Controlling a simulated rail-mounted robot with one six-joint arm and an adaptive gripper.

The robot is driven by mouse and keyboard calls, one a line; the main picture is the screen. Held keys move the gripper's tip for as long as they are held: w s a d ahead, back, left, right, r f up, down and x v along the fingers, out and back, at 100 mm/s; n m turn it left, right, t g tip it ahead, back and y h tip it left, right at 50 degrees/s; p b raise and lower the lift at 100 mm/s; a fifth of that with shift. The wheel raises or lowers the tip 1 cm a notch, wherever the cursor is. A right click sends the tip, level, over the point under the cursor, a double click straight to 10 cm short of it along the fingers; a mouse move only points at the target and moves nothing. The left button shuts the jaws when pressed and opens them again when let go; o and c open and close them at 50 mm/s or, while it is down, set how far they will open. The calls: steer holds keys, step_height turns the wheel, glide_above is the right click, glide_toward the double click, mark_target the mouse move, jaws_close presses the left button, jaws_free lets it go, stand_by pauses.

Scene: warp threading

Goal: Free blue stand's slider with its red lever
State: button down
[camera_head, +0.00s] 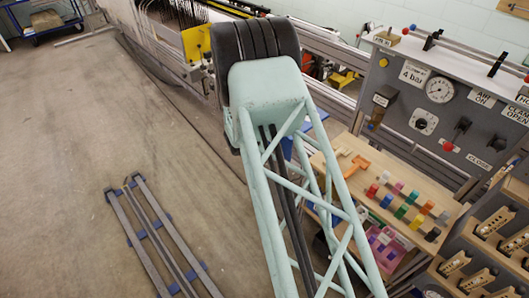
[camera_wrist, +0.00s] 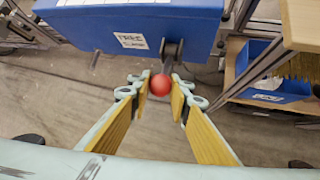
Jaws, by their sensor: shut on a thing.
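The blue stand (camera_wrist: 85,22) fills the top of the wrist view, with a white label on its face. A dark lever arm (camera_wrist: 172,52) comes down from its right part, and the red lever knob (camera_wrist: 160,85) is at its end. My gripper (camera_wrist: 161,88) has its yellow-padded fingers on both sides of the red knob and is shut on it. I cannot make out the slider. In the head view my own arm hides the gripper, the lever and most of the stand.
A wooden tray of coloured pegs (camera_head: 405,210) and a grey panel with a gauge (camera_head: 440,90) are at the right in the head view. A blue bin (camera_wrist: 275,88) is right of the gripper in the wrist view. Rails (camera_head: 155,235) lie on open floor at left.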

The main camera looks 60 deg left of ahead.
steer(key=shift+w+a+r, duration=0.1)
steer(key=shift+r, duration=0.2)
steer(key=shift+w+r, duration=0.1)
steer(key=shift+r, duration=0.15)
steer(key=shift+w+r, duration=0.1)
steer(key=c, duration=2.4)
jaws_free()
steer(key=shift+s+r, duration=0.1)
steer(key=shift+s, duration=0.15)
steer(key=shift+v, duration=5.75)
